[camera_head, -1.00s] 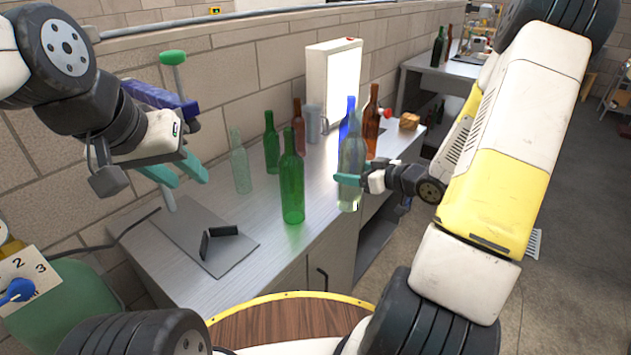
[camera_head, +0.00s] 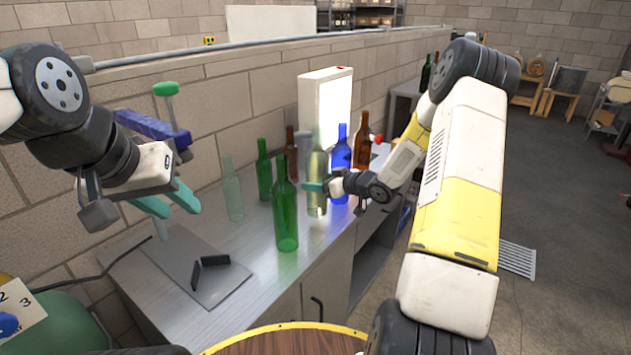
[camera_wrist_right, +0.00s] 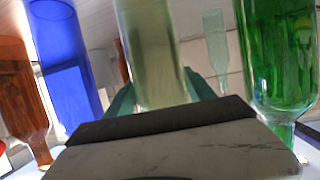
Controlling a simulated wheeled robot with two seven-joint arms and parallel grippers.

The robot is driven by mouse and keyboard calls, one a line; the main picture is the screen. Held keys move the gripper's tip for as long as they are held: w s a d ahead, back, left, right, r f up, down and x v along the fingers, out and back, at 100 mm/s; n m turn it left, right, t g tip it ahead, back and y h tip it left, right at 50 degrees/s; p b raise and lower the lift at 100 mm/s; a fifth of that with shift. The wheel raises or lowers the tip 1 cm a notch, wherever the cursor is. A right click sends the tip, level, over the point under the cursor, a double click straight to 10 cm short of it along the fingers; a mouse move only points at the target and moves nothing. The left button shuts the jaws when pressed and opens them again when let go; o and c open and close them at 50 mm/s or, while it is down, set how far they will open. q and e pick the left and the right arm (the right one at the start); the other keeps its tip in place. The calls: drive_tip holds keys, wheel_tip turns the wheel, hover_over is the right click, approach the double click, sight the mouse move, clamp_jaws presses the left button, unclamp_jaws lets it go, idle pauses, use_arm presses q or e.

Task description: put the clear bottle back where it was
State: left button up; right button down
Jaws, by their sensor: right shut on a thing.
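The clear bottle (camera_head: 317,165) is upright in my right gripper (camera_head: 316,187), whose teal fingers are shut on its body. It is over the grey bench between the front green bottle (camera_head: 286,220) and the blue bottle (camera_head: 342,150). I cannot tell whether its base touches the bench. In the right wrist view, which is upside down, the clear bottle (camera_wrist_right: 152,50) stands between the teal fingers. Another pale, see-through bottle (camera_head: 234,192) stands further left on the bench. My left gripper (camera_head: 170,202) is open and empty above the bench's left end.
A second green bottle (camera_head: 264,170) and brown bottles (camera_head: 362,145) stand close by. A lit white panel (camera_head: 325,105) is behind. A dark plate (camera_head: 205,275) with a black bracket lies on the front left of the bench (camera_head: 250,265).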

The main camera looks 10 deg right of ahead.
drive_tip(key=shift+w+a+r, duration=0.1)
drive_tip(key=shift+w+a, duration=0.15)
drive_tip(key=shift+w, duration=0.2)
drive_tip(key=shift+w+f, duration=0.1)
drive_tip(key=shift+f, duration=1.75)
drive_tip(key=shift+c, duration=1.6)
unclamp_jaws()
drive_tip(key=shift+f, duration=0.2)
drive_tip(key=shift+r, duration=0.1)
